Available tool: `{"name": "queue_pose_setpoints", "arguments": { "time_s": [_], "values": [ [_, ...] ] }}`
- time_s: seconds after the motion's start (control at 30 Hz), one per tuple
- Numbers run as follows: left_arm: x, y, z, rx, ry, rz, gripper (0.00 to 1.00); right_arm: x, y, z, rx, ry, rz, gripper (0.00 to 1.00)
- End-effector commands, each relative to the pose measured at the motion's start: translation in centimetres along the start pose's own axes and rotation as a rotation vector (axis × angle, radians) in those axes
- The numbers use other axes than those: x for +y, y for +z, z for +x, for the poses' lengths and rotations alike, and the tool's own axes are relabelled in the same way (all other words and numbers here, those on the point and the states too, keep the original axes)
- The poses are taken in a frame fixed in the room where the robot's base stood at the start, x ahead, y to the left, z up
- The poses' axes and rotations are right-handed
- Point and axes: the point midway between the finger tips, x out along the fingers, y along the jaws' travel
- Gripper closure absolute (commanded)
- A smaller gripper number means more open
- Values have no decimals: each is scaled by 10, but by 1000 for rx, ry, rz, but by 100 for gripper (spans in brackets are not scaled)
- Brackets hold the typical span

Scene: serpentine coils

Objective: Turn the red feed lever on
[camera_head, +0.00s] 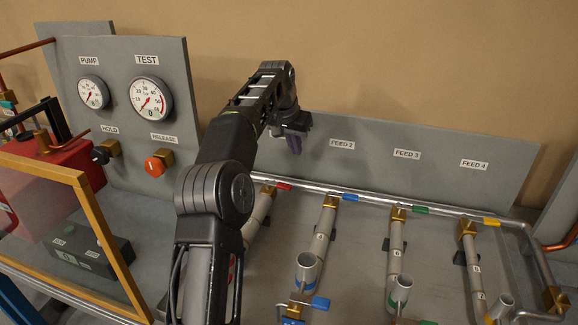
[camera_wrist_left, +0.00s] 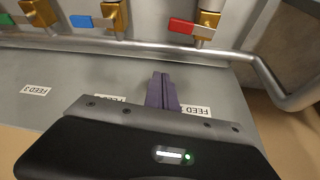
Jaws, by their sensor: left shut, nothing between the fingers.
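The red feed lever (camera_head: 284,186) sits on a brass valve at the pipe, just right of my left forearm, which hides part of the area. In the left wrist view the red lever (camera_wrist_left: 184,27) lies sideways from its brass valve (camera_wrist_left: 207,22), roughly along the silver pipe. My left gripper (camera_head: 294,148) is shut and empty, in front of the grey back panel beyond the pipe. In the wrist view its dark purple fingers (camera_wrist_left: 161,78) are together, pointing toward the pipe and apart from the lever. My right gripper is not in view.
Blue (camera_head: 351,197), green (camera_head: 420,210) and yellow (camera_head: 491,221) levers stand along the same pipe (camera_head: 385,202). Grey tubes run forward from the valves. A gauge panel (camera_head: 190,105) with an orange knob (camera_head: 154,166) and an amber-framed clear guard (camera_head: 113,255) are on the left.

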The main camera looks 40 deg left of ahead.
Motion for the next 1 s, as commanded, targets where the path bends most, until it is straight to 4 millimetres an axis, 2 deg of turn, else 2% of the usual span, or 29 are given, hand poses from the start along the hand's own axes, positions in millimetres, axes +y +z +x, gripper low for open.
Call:
{"name": "queue_pose_setpoints", "arguments": {
  "time_s": [0.13, 0.57, 0.77, 1.0],
  "values": [
    [-16, 10, -4, -59, -40, -44, 100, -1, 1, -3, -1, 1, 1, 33],
    [-16, 11, 0, -61, -40, -43, 100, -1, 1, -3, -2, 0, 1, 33],
    [-16, 12, 19, -62, -39, -43, 100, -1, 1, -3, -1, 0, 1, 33],
    [-18, 14, 64, -63, -38, -43, 100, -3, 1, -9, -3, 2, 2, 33]
  ]
}}
